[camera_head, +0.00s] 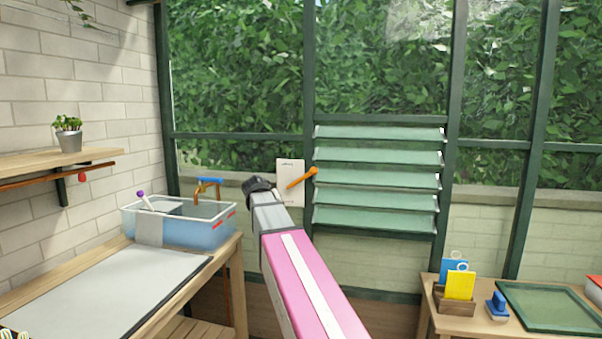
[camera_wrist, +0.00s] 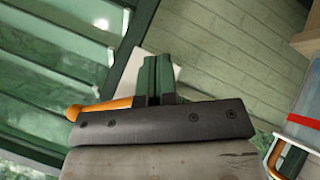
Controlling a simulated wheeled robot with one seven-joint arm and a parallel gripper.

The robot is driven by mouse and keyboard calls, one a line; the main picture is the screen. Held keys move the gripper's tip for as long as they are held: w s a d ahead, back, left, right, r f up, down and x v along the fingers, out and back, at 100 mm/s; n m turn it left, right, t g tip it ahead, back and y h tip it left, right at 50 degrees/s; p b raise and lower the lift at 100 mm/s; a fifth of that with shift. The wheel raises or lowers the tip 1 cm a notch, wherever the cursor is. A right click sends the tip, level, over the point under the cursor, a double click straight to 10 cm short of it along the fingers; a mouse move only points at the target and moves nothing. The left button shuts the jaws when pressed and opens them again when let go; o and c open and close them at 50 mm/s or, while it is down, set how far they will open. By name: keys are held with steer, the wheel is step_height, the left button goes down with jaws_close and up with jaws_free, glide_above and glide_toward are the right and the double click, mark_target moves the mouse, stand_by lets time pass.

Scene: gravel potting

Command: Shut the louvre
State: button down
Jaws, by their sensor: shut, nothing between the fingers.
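The louvre (camera_head: 378,182) is a stack of several pale green glass slats in the dark green window frame. The slats look tilted, with gaps between them; they also fill the left of the wrist view (camera_wrist: 50,70). Its orange lever (camera_head: 302,178) sits at the louvre's left side and slants up to the right. In the wrist view the orange lever (camera_wrist: 98,107) is partly hidden behind my gripper. My gripper (camera_wrist: 152,82) is shut and empty, with its green fingertips close to the lever. I cannot tell whether they touch. In the head view my gripper (camera_head: 259,183) is left of the lever.
A white card (camera_head: 285,168) is behind the lever. A water-filled tub (camera_head: 185,232) stands on the left bench under a tap (camera_head: 208,184). A right-hand table holds a card box (camera_head: 457,302), a blue tool (camera_head: 497,306) and a green tray (camera_head: 525,319).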

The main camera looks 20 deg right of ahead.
steer(key=w+d+r+h, duration=0.1)
steer(key=r, duration=0.9)
steer(key=w+d+r+m+t+h, duration=0.1)
steer(key=w+d+r+h, duration=0.1)
steer(key=r, duration=0.8)
steer(key=shift+d+r+m+t, duration=0.15)
steer(key=shift+r+m+t, duration=0.15)
steer(key=shift+r, duration=0.1)
steer(key=shift+w, duration=0.1)
glide_above(302, 178)
steer(key=a, duration=0.3)
step_height(302, 178, down, 4)
steer(key=f, duration=0.1)
steer(key=shift+s+d+f, duration=0.25)
steer(key=shift+d+f, duration=0.3)
steer(key=shift+f, duration=0.2)
steer(key=shift+s+d+f, duration=0.25)
steer(key=shift+d+f, duration=0.3)
steer(key=shift+f, duration=0.15)
